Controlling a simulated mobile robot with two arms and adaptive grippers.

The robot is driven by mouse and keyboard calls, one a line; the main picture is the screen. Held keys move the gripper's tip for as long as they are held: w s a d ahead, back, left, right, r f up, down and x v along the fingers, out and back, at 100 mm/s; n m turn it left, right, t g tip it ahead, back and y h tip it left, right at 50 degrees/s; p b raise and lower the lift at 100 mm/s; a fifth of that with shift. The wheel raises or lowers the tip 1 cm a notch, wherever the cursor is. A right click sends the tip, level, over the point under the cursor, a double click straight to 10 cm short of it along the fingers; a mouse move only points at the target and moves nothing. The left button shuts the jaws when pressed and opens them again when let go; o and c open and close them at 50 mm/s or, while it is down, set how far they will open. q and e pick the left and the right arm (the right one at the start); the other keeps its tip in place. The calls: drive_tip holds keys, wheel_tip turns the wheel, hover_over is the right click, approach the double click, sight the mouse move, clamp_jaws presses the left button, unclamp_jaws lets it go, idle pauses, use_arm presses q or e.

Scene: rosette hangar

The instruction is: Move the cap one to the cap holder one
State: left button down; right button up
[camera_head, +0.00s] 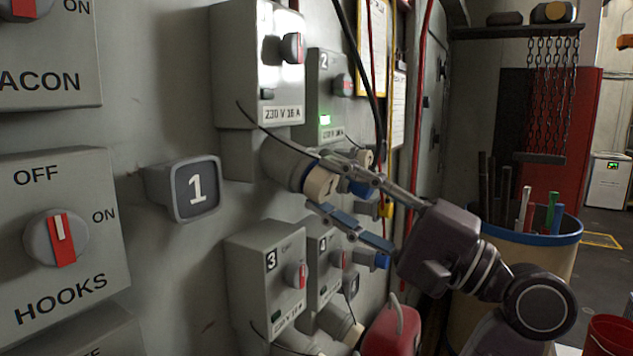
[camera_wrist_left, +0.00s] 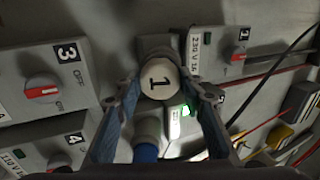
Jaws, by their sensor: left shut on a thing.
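Cap one (camera_head: 321,184) is a cream, round cap marked 1, at the socket under the 230 V 16 A box. It also shows in the wrist view (camera_wrist_left: 159,78), facing the camera. My left gripper (camera_head: 314,178) has one finger above and one below the cap and is shut on it. I cannot tell whether the cap is still seated on the socket. Cap holder one (camera_head: 196,189) is a grey square block with a dark face marked 1, on the wall left of the cap. My right gripper is not in view.
Box 1 (camera_head: 258,65) hangs above the cap, with a thin black cord running down across it. Box 2 (camera_head: 327,100), box 3 (camera_head: 262,270) and box 4 (camera_head: 322,262) stand close around. Switch panels (camera_head: 65,235) fill the left. A barrel (camera_head: 552,250) stands right.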

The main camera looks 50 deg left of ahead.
use_arm(q)
drive_tip(key=shift+b+v, duration=0.35)
drive_tip(key=shift+v, duration=0.5)
drive_tip(key=shift+w+d+b, duration=0.1)
drive_tip(key=shift+d+b, duration=0.2)
drive_tip(key=shift+d, duration=0.05)
drive_tip(key=shift+b+v, duration=0.85)
drive_tip(key=shift+v, duration=0.7)
drive_tip(key=shift+r, duration=0.1)
drive_tip(key=t+h+p, duration=0.1)
drive_tip(key=h+p, duration=0.1)
drive_tip(key=h, duration=0.2)
approach(198, 189)
drive_tip(key=shift+t, duration=0.3)
drive_tip(key=shift+x, duration=2.7)
drive_tip(key=shift+r+b, duration=0.1)
drive_tip(key=shift+b, duration=0.6)
drive_tip(key=shift+s+a, duration=0.3)
drive_tip(key=shift+a, duration=0.15)
